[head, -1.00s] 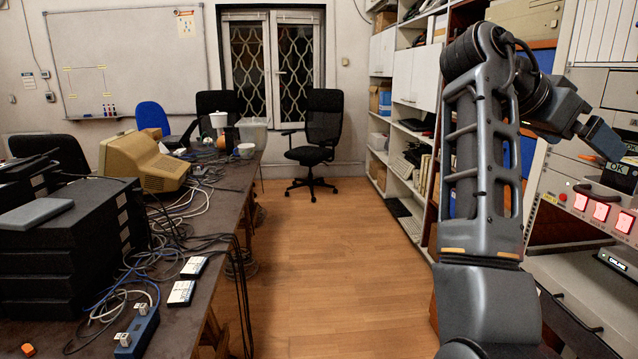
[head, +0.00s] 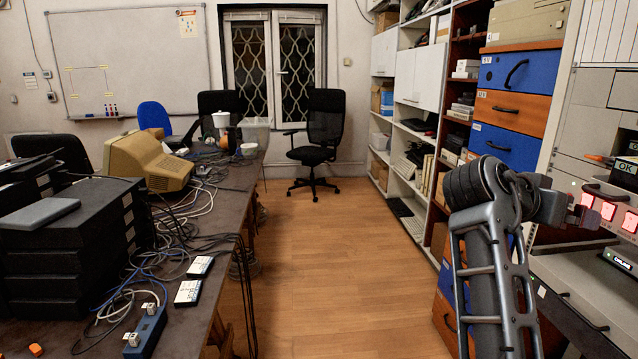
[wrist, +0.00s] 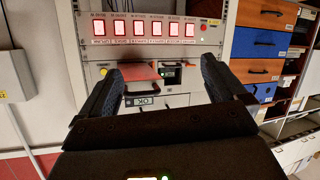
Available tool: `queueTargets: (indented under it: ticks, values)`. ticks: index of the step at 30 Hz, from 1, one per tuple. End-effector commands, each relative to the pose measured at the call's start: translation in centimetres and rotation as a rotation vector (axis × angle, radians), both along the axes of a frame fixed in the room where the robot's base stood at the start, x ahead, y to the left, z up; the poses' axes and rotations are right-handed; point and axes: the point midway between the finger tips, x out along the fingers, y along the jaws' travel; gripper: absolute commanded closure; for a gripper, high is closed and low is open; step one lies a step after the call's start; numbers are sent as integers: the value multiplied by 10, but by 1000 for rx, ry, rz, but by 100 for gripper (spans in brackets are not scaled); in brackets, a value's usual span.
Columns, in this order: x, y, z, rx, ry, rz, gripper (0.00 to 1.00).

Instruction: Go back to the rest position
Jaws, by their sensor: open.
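My gripper (wrist: 160,82) is open and empty in the wrist view, its two dark fingers spread apart. It faces a rack panel (wrist: 140,25) with a row of red lit switches (wrist: 143,28). The fingers are too small to make out there.
A long table (head: 228,205) with cables, black boxes (head: 65,245) and a beige monitor (head: 145,160) runs along the left. Blue and orange drawers (head: 512,107) and shelves line the right. The wooden floor (head: 335,270) in the middle is clear, with an office chair (head: 322,130) at the back.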

Motion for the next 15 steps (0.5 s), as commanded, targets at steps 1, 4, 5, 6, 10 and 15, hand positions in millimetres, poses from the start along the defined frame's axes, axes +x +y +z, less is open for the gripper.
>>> queueTargets:
  ticks: [1,4,5,6,10,15]
  values:
    - [-5,0,-24,-22,29,47,2]
    - [-12,3,-63,-63,72,159,2]
    - [-14,4,-74,-74,83,193,2]
    - [-19,7,-90,-87,98,238,2]
    - [-38,16,-136,-123,141,381,2]
    - [-74,36,-191,-149,180,567,2]
